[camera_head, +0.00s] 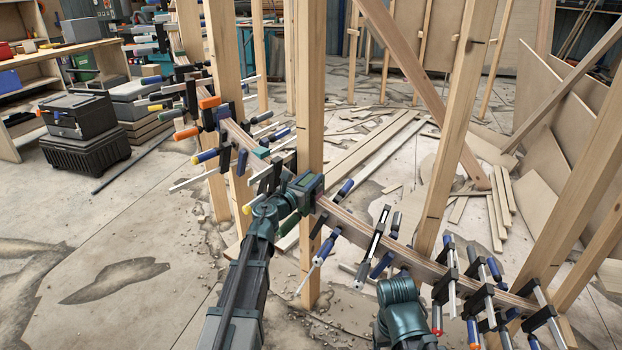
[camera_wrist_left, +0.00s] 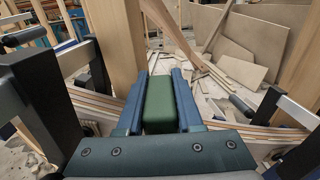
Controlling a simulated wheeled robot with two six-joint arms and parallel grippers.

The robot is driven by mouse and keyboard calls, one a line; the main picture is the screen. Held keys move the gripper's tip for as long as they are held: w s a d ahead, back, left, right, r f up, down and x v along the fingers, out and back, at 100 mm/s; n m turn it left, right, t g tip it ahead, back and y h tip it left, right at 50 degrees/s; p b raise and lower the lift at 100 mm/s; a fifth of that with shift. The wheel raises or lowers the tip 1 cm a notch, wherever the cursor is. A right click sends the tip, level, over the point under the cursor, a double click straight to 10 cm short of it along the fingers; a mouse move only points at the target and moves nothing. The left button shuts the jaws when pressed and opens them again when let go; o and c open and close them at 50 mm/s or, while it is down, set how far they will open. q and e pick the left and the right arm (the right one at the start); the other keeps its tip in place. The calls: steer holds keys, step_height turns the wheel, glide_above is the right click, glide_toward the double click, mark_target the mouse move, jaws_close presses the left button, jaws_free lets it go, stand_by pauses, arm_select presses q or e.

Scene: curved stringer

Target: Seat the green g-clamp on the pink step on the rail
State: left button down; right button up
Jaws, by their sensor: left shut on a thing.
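My left gripper (camera_head: 308,190) is at the curved wooden rail (camera_head: 350,222), beside an upright post. In the left wrist view its two blue-grey fingers (camera_wrist_left: 158,80) are shut on a green block-like part (camera_wrist_left: 158,106), which I take to be the green g-clamp. The rest of that clamp is hidden, so I cannot tell whether it touches the rail. A green handle (camera_head: 288,224) shows just below the gripper in the head view. I cannot make out a pink step. My right arm is at the bottom right; its gripper does not show.
Several clamps with blue, orange and black parts crowd the rail on both sides, including a black-and-silver one (camera_head: 374,243) to the right. Black cases (camera_head: 84,130) stand at left. Open floor (camera_head: 130,230) lies at left.

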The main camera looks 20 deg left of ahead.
arm_select(q)
steer(key=shift+f, duration=0.1)
steer(key=shift+c, duration=2.4)
jaws_free()
steer(key=v, duration=1.4)
